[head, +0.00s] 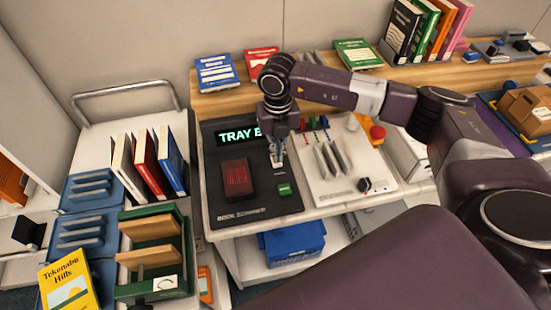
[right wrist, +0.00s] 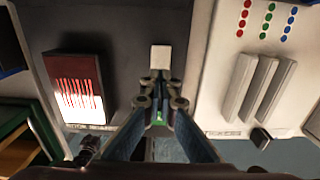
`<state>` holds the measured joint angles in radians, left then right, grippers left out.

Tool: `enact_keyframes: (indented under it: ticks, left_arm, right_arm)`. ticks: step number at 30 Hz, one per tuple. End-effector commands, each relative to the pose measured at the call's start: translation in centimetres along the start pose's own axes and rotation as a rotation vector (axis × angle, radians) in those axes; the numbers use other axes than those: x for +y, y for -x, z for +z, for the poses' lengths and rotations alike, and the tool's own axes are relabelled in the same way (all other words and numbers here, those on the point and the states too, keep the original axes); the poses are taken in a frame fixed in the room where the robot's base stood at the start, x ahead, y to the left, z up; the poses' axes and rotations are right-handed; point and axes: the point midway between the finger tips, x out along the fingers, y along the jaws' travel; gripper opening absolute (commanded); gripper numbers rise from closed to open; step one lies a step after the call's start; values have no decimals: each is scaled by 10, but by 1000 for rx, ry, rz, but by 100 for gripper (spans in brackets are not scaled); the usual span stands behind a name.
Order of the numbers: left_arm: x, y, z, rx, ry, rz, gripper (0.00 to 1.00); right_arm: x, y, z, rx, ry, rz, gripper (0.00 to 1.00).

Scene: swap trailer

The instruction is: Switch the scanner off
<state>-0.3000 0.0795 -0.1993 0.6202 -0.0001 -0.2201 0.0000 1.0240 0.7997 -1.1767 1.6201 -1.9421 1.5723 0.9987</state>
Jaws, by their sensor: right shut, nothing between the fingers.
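The scanner (head: 222,205) is a dark slab on the counter with a lit display (head: 240,134) reading "TRAY E", the rest hidden by my arm. A red-lit window (head: 237,180) sits on it, also lit in the right wrist view (right wrist: 77,90). A green button or label (head: 284,189) is at its lower right. My right gripper (head: 278,163) is shut and empty, pointing down over the slab's right part, above the green piece. In the right wrist view a pale square piece (right wrist: 160,58) lies just beyond the fingertips (right wrist: 160,80). I cannot tell whether they touch it.
Books line the back shelf. A cart (head: 112,122) with books, blue trays and a green crate (head: 183,282) stands at the left.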

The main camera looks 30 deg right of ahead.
Motion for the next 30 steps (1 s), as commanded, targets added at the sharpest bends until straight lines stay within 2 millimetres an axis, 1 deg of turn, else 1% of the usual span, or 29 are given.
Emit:
enact_keyframes:
  ticks: [30]
  left_arm:
    - [1, -13, 1, 0, -1, 1, 40]
  right_arm:
    - [0, -16, 0, 0, 0, 0, 0]
